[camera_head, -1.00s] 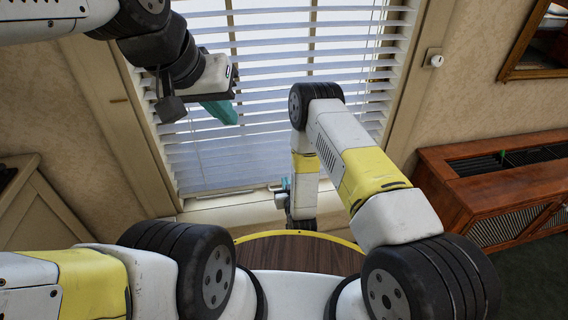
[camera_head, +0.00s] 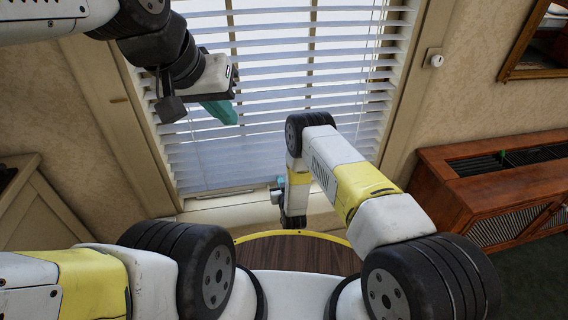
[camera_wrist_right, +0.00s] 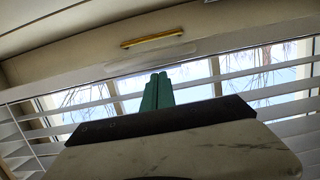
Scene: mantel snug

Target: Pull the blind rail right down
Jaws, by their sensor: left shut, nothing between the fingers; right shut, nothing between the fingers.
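The white slatted blind (camera_head: 290,62) hangs across the window in the head view, and its slats also show in the wrist view (camera_wrist_right: 88,104). A pale bar, apparently the blind rail (camera_head: 225,191), runs along the bottom of the window; my right arm hides part of that area. My right gripper (camera_head: 279,181) is low, close in front of this bottom edge; contact cannot be made out. In the wrist view its teal fingers (camera_wrist_right: 157,90) are together and empty, in front of the slats. My left gripper (camera_head: 222,112) is shut and empty before the blind's left side.
A brass-coloured bar (camera_wrist_right: 152,40) is on a beige surface beyond the right fingers. A wooden cabinet (camera_head: 500,185) stands at right. A round dark wooden top with yellow edging (camera_head: 298,252) is below my right arm. A wall knob (camera_head: 436,60) is right of the window.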

